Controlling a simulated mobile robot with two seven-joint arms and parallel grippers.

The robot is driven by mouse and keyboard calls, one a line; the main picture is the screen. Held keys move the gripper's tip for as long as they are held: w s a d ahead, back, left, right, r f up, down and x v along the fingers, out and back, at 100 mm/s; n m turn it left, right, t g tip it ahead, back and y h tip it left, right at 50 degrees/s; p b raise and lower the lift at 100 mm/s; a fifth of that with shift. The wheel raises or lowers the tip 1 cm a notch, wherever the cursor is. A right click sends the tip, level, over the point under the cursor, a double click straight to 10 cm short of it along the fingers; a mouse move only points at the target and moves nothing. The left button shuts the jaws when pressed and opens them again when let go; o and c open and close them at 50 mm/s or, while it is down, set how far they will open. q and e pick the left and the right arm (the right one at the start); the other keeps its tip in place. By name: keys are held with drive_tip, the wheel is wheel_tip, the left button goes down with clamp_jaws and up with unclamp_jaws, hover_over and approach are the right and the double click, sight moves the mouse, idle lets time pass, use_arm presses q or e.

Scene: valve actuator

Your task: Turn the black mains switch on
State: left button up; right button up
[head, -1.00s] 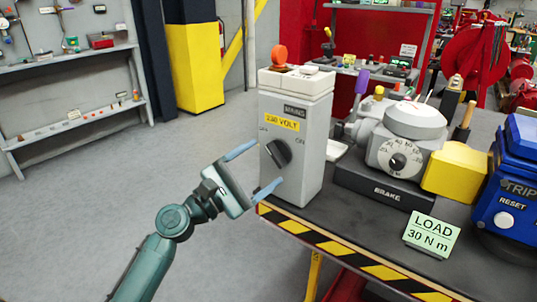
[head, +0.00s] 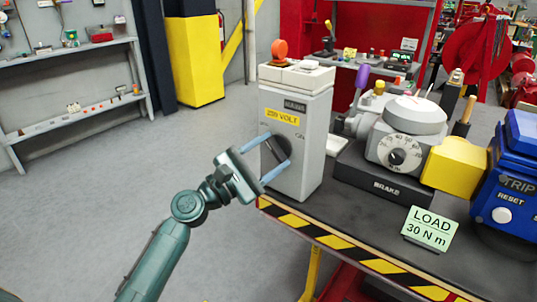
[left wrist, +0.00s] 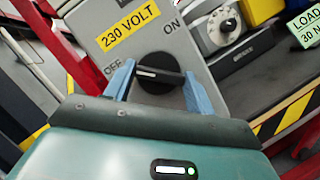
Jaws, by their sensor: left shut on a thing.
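The black mains switch (head: 279,150) is a round knob with a raised bar on the front of a grey box (head: 305,165) labelled "230 VOLT". In the left wrist view the switch (left wrist: 158,86) has its bar's white mark at the left end, toward "OFF"; "ON" is printed at the upper right. My left gripper (head: 276,149) is at the box front, its two blue fingers shut on the switch, one at each end of the bar in the left wrist view (left wrist: 158,76). The fingers partly hide the knob in the head view. My right gripper is not in view.
The box stands at the left corner of a dark bench (head: 330,215) with a striped edge. To its right are the brake unit (head: 400,160), a yellow block (head: 455,170), a blue trip unit (head: 510,190) and a LOAD card (head: 430,229). The floor left of the bench is clear.

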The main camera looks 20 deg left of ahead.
use_arm(q)
drive_tip(key=shift+c, duration=0.9)
